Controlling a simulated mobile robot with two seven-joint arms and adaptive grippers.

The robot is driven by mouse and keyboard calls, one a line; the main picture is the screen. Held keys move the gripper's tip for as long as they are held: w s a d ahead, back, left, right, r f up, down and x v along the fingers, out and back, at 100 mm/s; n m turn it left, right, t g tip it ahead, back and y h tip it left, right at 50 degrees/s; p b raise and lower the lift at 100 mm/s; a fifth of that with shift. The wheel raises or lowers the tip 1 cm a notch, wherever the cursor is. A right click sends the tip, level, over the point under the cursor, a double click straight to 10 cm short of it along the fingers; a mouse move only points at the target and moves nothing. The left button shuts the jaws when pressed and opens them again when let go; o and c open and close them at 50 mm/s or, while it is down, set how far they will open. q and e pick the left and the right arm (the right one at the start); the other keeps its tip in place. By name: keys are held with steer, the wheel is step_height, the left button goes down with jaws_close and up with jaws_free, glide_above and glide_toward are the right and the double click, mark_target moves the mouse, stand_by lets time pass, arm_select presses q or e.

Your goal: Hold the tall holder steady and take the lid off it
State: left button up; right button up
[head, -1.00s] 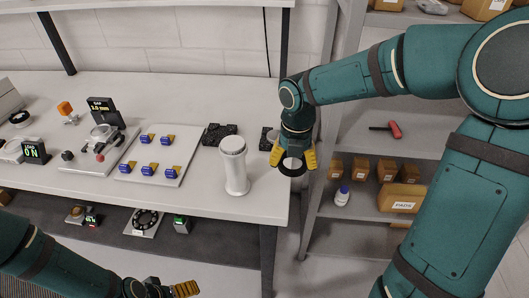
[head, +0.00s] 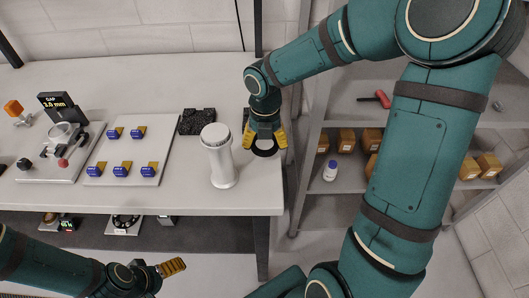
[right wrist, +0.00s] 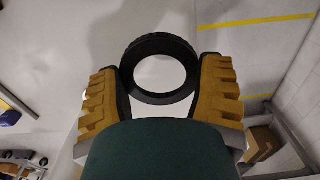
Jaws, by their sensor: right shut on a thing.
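The tall holder (head: 220,165) is a white cylinder upright on the table, with a wider foot.
A white board (head: 130,142) with several blue-and-yellow pieces lies left of the holder. A dark textured pad (head: 197,121) lies just behind it. A device with a black display (head: 62,106) stands farther left. Shelves with boxes and a white bottle (head: 330,171) are at right.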

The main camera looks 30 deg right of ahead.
steer(key=shift+f+b, duration=0.5)
steer(key=shift+f, duration=1.35)
steer(key=shift+f, duration=0.1)
steer(key=o, duration=1.2)
steer(key=shift+o, duration=0.2)
step_height(320, 180, up, 12)
steer(key=p, duration=0.3)
steer(key=shift+p, duration=0.35)
steer(key=shift+r, duration=0.25)
